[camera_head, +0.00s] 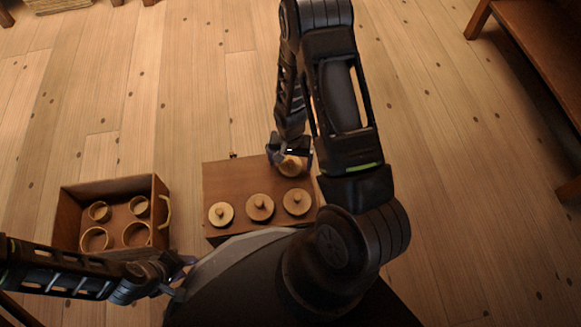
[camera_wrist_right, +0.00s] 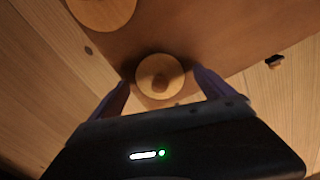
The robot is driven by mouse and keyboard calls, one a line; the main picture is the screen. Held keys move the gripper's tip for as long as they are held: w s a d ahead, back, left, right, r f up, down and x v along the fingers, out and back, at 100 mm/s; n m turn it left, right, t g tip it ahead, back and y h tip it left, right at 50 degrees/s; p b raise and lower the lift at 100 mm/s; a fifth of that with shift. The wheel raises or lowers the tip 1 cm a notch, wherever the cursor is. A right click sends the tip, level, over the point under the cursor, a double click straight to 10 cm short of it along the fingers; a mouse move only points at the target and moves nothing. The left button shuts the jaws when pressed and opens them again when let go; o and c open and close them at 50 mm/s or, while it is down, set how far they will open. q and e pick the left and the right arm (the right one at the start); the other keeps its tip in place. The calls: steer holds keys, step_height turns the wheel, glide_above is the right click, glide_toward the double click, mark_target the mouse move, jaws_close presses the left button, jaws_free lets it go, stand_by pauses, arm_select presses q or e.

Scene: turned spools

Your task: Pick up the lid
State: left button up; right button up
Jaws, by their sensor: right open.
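Several round wooden lids with knobs sit on a brown wooden surface (camera_head: 238,178). Three form a front row: a left lid (camera_head: 221,214), a middle lid (camera_head: 260,207) and a right lid (camera_head: 296,202). A further lid (camera_head: 291,168) lies behind them, partly hidden by my right gripper (camera_head: 289,152). In the right wrist view this lid (camera_wrist_right: 160,76) lies between the open fingers of my right gripper (camera_wrist_right: 163,88), apparently not clamped. Another lid (camera_wrist_right: 102,10) shows at the top edge there. My left gripper (camera_head: 183,276) is open and empty, low at left, away from the lids.
A wooden crate (camera_head: 160,190) with a handle stands left of the lids and holds several open round wooden containers (camera_head: 94,239). A small dark piece (camera_wrist_right: 275,60) shows by the surface's edge. A wooden bench (camera_head: 535,50) stands at right. The plank floor behind is clear.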

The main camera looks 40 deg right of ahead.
steer(key=shift+c, duration=0.3)
steer(key=c, duration=1.4)
